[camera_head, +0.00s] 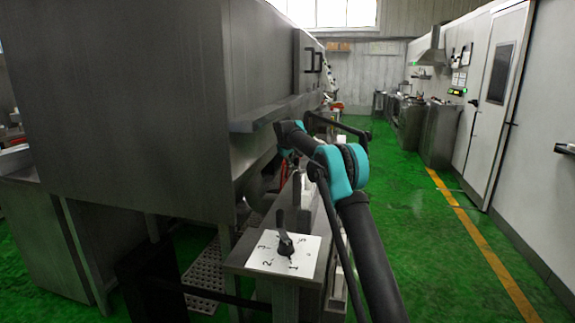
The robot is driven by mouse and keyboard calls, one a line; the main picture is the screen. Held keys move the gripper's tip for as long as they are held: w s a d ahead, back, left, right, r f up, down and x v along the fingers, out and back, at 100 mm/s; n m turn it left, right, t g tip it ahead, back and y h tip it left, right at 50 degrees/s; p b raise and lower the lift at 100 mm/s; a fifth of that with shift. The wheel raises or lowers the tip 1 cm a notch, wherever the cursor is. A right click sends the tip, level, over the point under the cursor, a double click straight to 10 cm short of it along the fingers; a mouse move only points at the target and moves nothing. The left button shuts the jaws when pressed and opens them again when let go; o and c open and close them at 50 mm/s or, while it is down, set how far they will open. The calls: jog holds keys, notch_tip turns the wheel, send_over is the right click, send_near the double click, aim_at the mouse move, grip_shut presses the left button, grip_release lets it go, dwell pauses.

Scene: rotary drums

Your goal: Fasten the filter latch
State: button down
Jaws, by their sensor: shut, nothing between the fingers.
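I cannot make out the filter latch for certain in the head view. A large grey steel machine (130,100) fills the left half, with a ledge (270,113) along its lower edge. My arm, with teal joints (340,168), rises from the bottom right and bends left towards the gap below this ledge. My gripper does not show; the arm's far end is lost behind the joints and the machine. A white dial plate with numbers (270,262) and a black knob (285,243) sits on a low steel housing in front.
A dark handle (313,60) is on the machine's far side. A perforated step (205,272) lies below on the left. The green floor (425,235) to the right is open, up to a yellow line (470,222) and a white wall with a door (495,100). Steel cabinets (440,135) stand farther back.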

jog(key=shift+w+d, duration=0.25)
jog(key=shift+d, duration=0.25)
jog(key=shift+w+d, duration=0.2)
jog(key=shift+d, duration=0.45)
jog(key=d+v, duration=0.1)
jog(key=v, duration=1)
jog(key=shift+s+a+r, duration=0.2)
jog(key=shift+a+r, duration=0.25)
